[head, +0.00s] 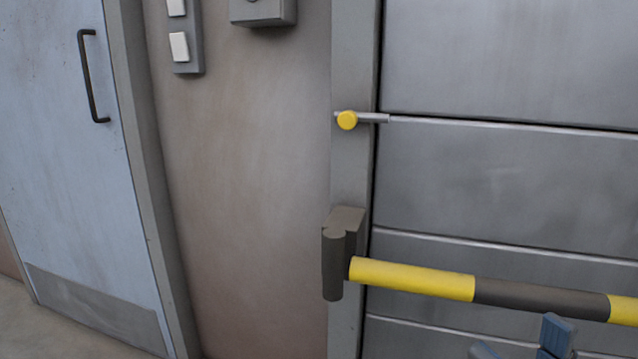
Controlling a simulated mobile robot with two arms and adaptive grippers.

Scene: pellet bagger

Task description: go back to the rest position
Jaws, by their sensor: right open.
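My right gripper (522,343) shows at the bottom right of the head view, cut off by the lower edge. Its blue-grey fingers are apart, with nothing visible between them. It appears in front of the grey panelled door, just below the striped bar in the picture. The gap in depth between gripper and bar cannot be told. My left gripper is not in view.
A yellow and black barrier bar (411,278) runs across the grey panelled door (500,180) from a dark bracket (335,264). A pale blue door (65,160) with a dark handle stands left; floor (50,335) there looks clear.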

